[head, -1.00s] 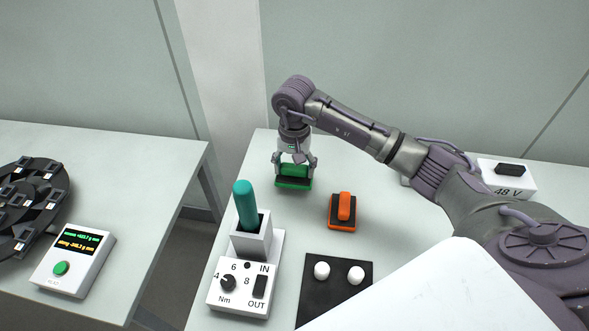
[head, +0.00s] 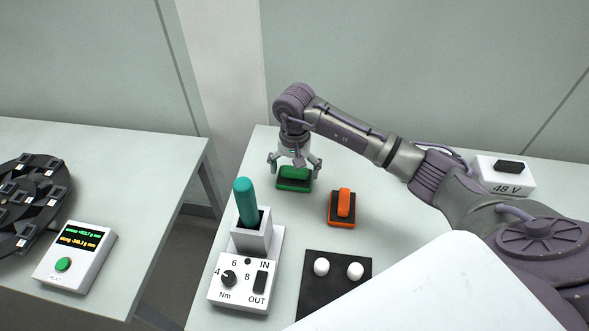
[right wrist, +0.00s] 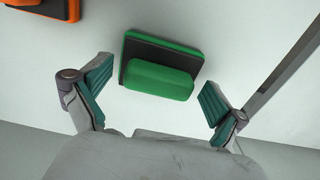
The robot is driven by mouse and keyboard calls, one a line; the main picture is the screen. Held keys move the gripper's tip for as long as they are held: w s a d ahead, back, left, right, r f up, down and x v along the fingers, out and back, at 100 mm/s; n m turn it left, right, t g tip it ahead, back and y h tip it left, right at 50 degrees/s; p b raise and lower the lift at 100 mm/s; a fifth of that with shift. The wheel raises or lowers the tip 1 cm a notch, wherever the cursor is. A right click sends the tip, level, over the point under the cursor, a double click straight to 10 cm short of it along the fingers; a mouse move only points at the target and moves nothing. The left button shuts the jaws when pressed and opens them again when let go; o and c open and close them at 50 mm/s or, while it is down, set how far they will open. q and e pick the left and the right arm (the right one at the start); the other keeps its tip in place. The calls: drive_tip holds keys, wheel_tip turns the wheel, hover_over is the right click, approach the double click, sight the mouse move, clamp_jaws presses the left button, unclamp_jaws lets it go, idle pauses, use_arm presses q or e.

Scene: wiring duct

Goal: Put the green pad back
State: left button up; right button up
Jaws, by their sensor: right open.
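The green pad (head: 294,179) lies on the right table near its far left edge. It has a green base with a dark top face and a green raised grip, which shows clearly in the right wrist view (right wrist: 160,78). My right gripper (head: 294,167) is open just above the pad. In the right wrist view its fingers (right wrist: 160,97) are spread wide to either side of the pad's grip, and they do not touch it. My left gripper is not in view.
An orange pad (head: 342,208) lies to the right of the green one. A teal-handled tool (head: 246,202) stands in a white holder with a dial. A black mat (head: 335,285) bears two white knobs. A 48 V box (head: 505,178) stands at the right. A black wheel fixture (head: 30,205) and display box (head: 75,257) are on the left table.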

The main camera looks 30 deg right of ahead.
drive_tip(key=shift+r, duration=0.15)
wheel_tip(320, 180, up, 12)
drive_tip(key=b, duration=0.3)
idle(0.5)
